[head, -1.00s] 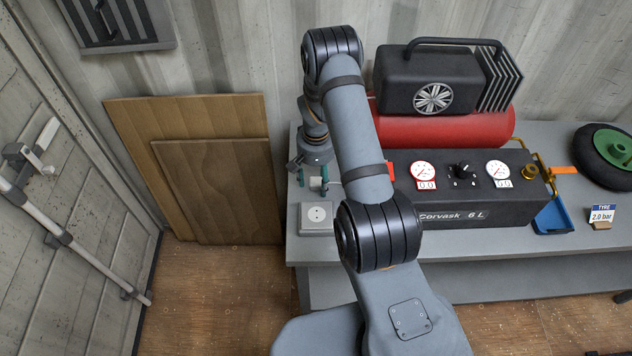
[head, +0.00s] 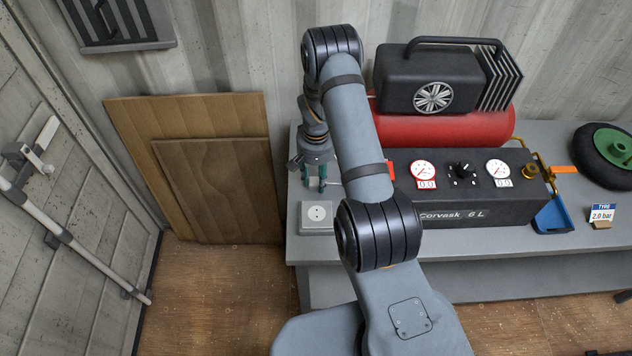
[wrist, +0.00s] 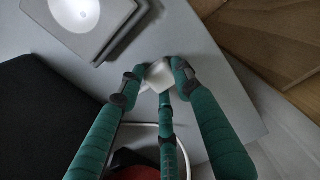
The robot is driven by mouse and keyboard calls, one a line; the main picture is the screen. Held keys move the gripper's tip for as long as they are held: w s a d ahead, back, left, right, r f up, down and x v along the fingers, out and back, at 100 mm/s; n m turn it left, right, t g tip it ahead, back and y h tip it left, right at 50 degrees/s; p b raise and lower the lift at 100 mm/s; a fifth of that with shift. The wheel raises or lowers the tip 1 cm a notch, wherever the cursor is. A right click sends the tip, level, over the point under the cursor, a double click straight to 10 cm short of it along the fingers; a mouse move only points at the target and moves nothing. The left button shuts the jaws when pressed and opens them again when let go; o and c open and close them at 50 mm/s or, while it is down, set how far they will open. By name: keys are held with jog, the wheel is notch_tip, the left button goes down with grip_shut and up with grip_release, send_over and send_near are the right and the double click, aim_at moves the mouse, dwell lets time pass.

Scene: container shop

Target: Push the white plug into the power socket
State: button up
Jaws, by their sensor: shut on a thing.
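The power socket is a light grey box with a round white face (head: 319,215), standing at the left front of the bench. In the wrist view the socket (wrist: 77,14) is at the upper left, its face partly cut off by the frame. My gripper (head: 314,184) is just behind the socket, pointing down at the bench. In the wrist view its teal fingers (wrist: 158,77) are shut on the white plug (wrist: 157,72), which shows between the dark fingertips. The plug's pins are hidden. The plug is apart from the socket.
A black control box (head: 470,208) stands right of the socket, with a red-tanked compressor (head: 450,128) behind it. A white cable (wrist: 140,124) shows behind my fingers. The grey bench top (wrist: 205,50) is bare around the plug, with wooden boards (head: 215,190) beyond its left edge.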

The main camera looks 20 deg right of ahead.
aim_at(316, 180)
notch_tip(316, 180, up, 10)
jog(key=b, duration=0.2)
dwell(0.4)
jog(key=shift+r, duration=0.1)
